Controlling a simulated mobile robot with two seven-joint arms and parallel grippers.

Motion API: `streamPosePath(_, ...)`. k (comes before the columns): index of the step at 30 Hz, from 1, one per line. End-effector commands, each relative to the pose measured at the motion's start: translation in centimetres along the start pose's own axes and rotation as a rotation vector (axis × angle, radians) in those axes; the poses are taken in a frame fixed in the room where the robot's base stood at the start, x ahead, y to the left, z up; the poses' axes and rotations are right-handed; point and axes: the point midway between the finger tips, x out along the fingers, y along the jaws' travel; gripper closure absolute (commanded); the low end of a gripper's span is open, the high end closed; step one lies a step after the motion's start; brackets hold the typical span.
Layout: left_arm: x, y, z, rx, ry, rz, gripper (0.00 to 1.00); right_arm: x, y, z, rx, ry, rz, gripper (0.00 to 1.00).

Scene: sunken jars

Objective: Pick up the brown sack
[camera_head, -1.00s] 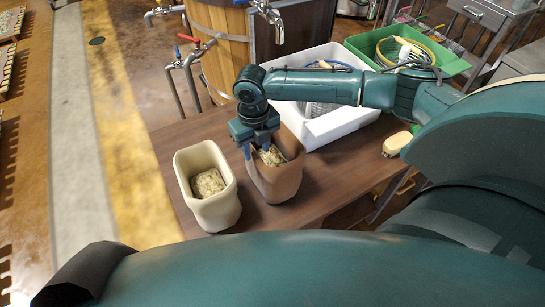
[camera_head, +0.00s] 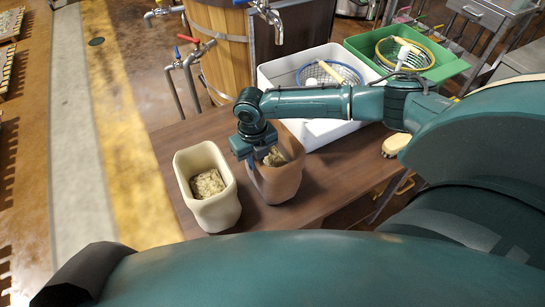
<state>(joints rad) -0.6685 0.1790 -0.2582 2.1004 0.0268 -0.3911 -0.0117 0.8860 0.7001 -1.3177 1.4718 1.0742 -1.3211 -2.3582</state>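A brown jar (camera_head: 277,185) stands open on the wooden table. A lumpy tan-beige sack (camera_head: 274,158) lies inside it, partly hidden by my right gripper. My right gripper (camera_head: 257,160) reaches down at the mouth of this jar, on its left side. Its fingertips are largely hidden by the gripper body and the jar, so I cannot tell whether they are apart or closed on the sack. A cream jar (camera_head: 217,211) stands just left of the brown one, with a similar pale sack (camera_head: 207,184) down inside it. My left gripper is not in view.
Behind the jars are a white bin (camera_head: 330,132) and a green crate (camera_head: 440,72), both holding strainers. A small tan oval object (camera_head: 397,145) lies near the right of the wooden table (camera_head: 335,185). Metal taps and a wooden barrel (camera_head: 222,55) stand behind.

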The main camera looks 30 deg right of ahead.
Motion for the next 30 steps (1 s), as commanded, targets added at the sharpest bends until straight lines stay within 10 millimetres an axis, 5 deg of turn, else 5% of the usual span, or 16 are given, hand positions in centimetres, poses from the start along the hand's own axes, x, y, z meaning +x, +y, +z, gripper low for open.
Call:
streamPosePath(5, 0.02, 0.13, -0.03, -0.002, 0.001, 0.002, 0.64, -0.02, -0.01, 0.01, 0.0, 0.0, 0.0, 1.0)
streamPosePath(30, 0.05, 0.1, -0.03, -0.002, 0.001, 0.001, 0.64, 0.08, 0.33, -0.09, -0.002, 0.001, 0.009, 1.0)
